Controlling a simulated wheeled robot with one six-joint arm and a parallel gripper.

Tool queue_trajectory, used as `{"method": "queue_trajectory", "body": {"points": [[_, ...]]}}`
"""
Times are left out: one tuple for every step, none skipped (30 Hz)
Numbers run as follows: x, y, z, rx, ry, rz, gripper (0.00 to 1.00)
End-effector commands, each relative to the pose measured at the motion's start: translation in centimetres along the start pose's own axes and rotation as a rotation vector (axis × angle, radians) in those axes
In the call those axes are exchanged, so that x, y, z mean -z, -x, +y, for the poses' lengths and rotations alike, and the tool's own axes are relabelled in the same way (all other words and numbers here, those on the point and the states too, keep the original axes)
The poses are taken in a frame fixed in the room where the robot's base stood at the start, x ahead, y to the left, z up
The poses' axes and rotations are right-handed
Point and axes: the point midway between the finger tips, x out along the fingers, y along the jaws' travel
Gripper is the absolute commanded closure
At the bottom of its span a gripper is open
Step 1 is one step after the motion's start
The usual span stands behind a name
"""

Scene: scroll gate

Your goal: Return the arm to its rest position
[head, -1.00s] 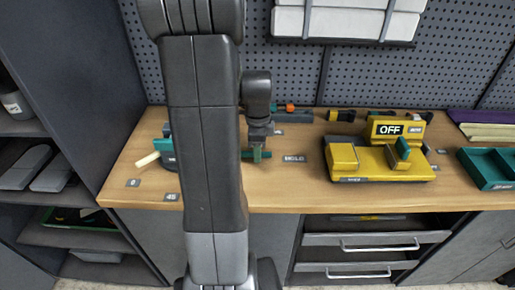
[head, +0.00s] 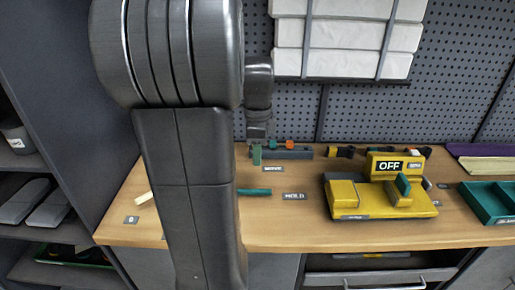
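My dark arm rises through the left middle of the head view and hides part of the workbench. My gripper (head: 257,153) shows just right of the arm, above the back of the wooden bench (head: 285,236). One greenish finger shows at its tip. Whether the fingers are apart is too small to tell, and no held thing is visible. A teal bar (head: 256,192) lies on the bench below the gripper, partly hidden by my arm.
A yellow machine with an OFF sign (head: 390,165) stands right of centre on the bench. A teal tray (head: 490,203) lies at the right edge. White packs (head: 345,35) hang on the pegboard behind. A grey shelf unit (head: 40,130) stands at left. The bench's front middle is clear.

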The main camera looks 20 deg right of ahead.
Motion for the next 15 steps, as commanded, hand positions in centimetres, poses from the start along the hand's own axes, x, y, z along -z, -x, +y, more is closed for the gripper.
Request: {"method": "queue_trajectory", "body": {"points": [[0.00, 0.39, -0.01, 0.001, 0.000, 0.000, 0.64], [0.00, 0.51, 0.00, 0.001, 0.000, 0.000, 0.64], [0.00, 0.62, 0.01, 0.000, 0.000, 0.000, 0.64], [0.00, 0.67, 0.01, 0.000, 0.000, 0.000, 0.64], [0.00, 0.70, 0.02, 0.000, 0.000, 0.000, 0.64], [0.00, 0.71, 0.02, 0.000, 0.000, 0.000, 0.64], [0.00, 0.70, 0.02, 0.000, 0.000, 0.000, 0.64], [0.00, 0.69, 0.02, -0.001, 0.000, 0.000, 0.64], [0.00, 0.69, 0.02, -0.001, 0.000, 0.000, 0.64], [0.00, 0.68, 0.02, -0.001, 0.000, 0.000, 0.64], [0.00, 0.68, 0.02, -0.001, 0.000, 0.000, 0.64], [0.00, 0.66, 0.02, -0.001, 0.000, 0.000, 0.64], [0.00, 0.61, 0.02, -0.001, 0.000, 0.000, 0.64], [0.00, 0.53, 0.03, -0.001, 0.000, 0.000, 0.64], [0.00, 0.34, 0.03, -0.002, 0.000, 0.000, 0.64]]}}
